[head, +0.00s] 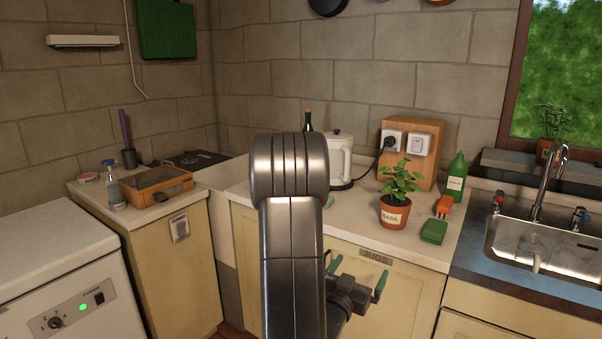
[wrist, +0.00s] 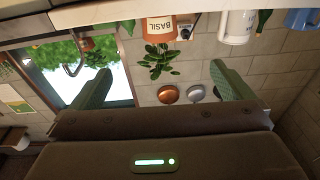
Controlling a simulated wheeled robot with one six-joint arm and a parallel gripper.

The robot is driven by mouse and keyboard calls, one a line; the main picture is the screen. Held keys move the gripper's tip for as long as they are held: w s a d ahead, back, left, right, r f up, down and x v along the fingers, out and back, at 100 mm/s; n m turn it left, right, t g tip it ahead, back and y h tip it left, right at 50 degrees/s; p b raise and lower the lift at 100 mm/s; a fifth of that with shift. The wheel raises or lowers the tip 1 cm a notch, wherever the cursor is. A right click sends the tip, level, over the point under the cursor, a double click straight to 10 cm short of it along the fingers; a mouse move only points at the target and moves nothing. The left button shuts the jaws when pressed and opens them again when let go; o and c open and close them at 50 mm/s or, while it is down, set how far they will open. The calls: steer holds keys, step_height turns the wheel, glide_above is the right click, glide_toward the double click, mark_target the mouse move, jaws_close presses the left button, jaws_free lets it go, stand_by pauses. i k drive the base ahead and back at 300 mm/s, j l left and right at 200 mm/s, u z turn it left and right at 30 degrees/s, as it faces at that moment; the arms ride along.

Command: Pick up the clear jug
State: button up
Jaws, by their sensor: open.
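I cannot pick out a clear jug with certainty in either view. A blue object (wrist: 303,18) is cut off at the top right of the wrist view, and I cannot tell what it is. A cabinet front below the counter has a label reading JUGS (head: 375,256). My gripper (head: 357,272) is open and empty in front of that cabinet, below the counter's edge. Its two green fingers stand apart in the wrist view (wrist: 160,72), which is upside down. My arm hides part of the counter in the head view.
A clear bottle (head: 113,190) stands on the left counter beside a wooden box (head: 157,185).

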mark_target(533, 253)
steer(key=j, duration=0.35)
steer(key=i+j, duration=0.15)
steer(key=j, duration=0.2)
steer(key=j+z, duration=0.3)
steer(key=z, duration=1.7)
steer(key=i, duration=0.4)
